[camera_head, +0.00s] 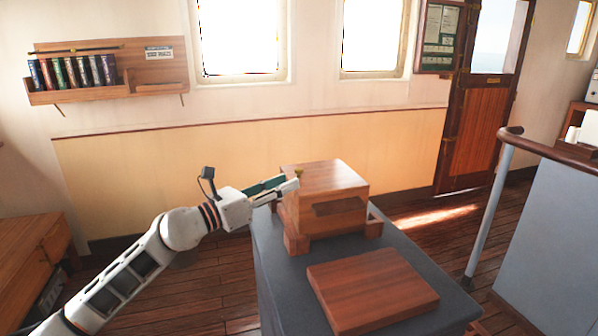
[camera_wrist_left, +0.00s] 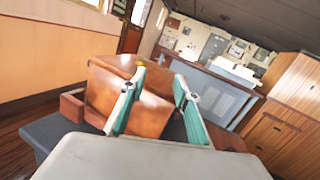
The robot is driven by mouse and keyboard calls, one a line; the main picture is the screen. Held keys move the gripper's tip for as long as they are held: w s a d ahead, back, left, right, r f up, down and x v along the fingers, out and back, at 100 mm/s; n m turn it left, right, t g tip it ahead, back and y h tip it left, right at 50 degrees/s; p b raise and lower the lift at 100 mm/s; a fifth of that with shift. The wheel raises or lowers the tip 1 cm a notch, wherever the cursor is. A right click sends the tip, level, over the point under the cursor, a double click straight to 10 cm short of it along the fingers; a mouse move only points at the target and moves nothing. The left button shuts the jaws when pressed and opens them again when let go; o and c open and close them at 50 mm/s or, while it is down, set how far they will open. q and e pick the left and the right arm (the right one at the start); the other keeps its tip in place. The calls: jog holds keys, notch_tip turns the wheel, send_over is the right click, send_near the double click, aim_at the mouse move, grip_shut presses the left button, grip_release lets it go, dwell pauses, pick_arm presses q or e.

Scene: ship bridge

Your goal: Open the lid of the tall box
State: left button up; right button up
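The tall wooden box (camera_head: 328,203) stands upright on the grey table top (camera_head: 275,262), on raised feet at its corners. Its lid (camera_head: 323,176) looks closed, and a small brass piece (camera_head: 299,171) sits at its left rear edge. My left gripper (camera_head: 291,184) is at the left side of the box near the lid's edge. In the left wrist view the green-padded fingers (camera_wrist_left: 155,95) are apart with no object held between them, and the box (camera_wrist_left: 105,85) lies just beyond. Whether a finger touches the box I cannot tell. My right gripper is not in view.
A flat wooden board or low box (camera_head: 372,290) lies on the table in front of the tall box. A handrail (camera_head: 545,148) and grey cabinet (camera_head: 555,235) stand to the right. A wooden desk (camera_head: 30,265) is at the left. A book shelf (camera_head: 105,95) hangs on the wall.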

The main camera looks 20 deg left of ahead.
aim_at(296, 171)
pick_arm(q)
jog(key=shift+m+g+y, duration=0.3)
jog(key=shift+m+y, duration=0.4)
jog(key=w, duration=0.3)
jog(key=w+d, duration=0.1)
jog(key=w, duration=0.4)
jog(key=shift+w+d+r, duration=0.2)
jog(key=shift+w+d, duration=0.1)
jog(key=shift+d, duration=0.1)
grip_shut()
